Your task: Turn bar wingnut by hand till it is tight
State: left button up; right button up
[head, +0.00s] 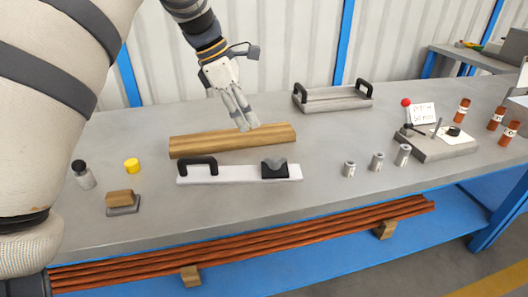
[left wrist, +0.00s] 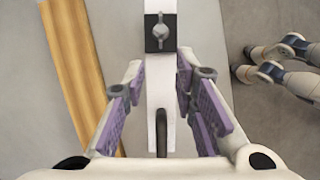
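The bar wingnut (left wrist: 160,30) is a grey two-winged nut on a black block (left wrist: 151,43) at the far end of a white bar (left wrist: 160,100). In the head view the black block (head: 274,172) sits at the right end of the white bar (head: 235,174), which has a black handle at its left end. My left gripper (head: 246,127) hangs above the bar and the wooden beam, pointing down. In the left wrist view my left gripper (left wrist: 160,72) is open, its purple-padded fingers on either side of the bar and short of the wingnut.
A wooden beam (head: 235,141) lies just behind the bar. A grey tray with black handles (head: 333,105) is at the back. Small metal cylinders (head: 376,162) and a lever fixture (head: 440,146) stand to the right; a yellow cap (head: 132,165) and wood-topped block (head: 122,203) are left.

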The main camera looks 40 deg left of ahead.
aim_at(275, 162)
pick_arm(q)
jog(key=x, duration=1.2)
jog(key=shift+s+b, duration=0.1)
jog(key=shift+b, duration=0.3)
grip_shut()
